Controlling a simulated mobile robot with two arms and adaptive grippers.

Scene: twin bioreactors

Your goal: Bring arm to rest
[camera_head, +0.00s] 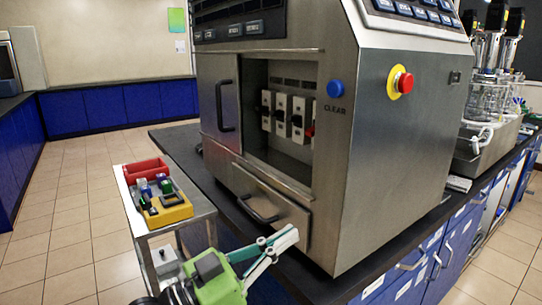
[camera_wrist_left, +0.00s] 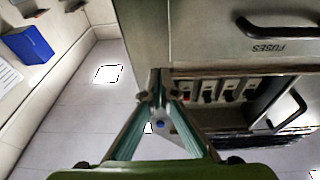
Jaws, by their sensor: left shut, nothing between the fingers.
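My left gripper (camera_head: 290,235) has a green body and pale fingers, and it comes up from the bottom of the head view. Its fingers are closed together and hold nothing. It is in front of the steel cabinet (camera_head: 392,165), near the lower right corner of the fuse drawer front (camera_head: 280,214). I cannot tell from the head view whether it touches. In the left wrist view the shut fingertips (camera_wrist_left: 157,95) appear beside the drawer front marked FUSES (camera_wrist_left: 210,45), with the breakers (camera_wrist_left: 228,90) beyond. My right gripper is not in view.
The cabinet stands on a dark bench top (camera_head: 420,222). Its compartment is open and shows several breakers (camera_head: 280,115). A red button (camera_head: 405,83) and blue CLEAR button (camera_head: 335,89) are on its faces. A small cart (camera_head: 203,208) with coloured items is at left. Glassware stands far right.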

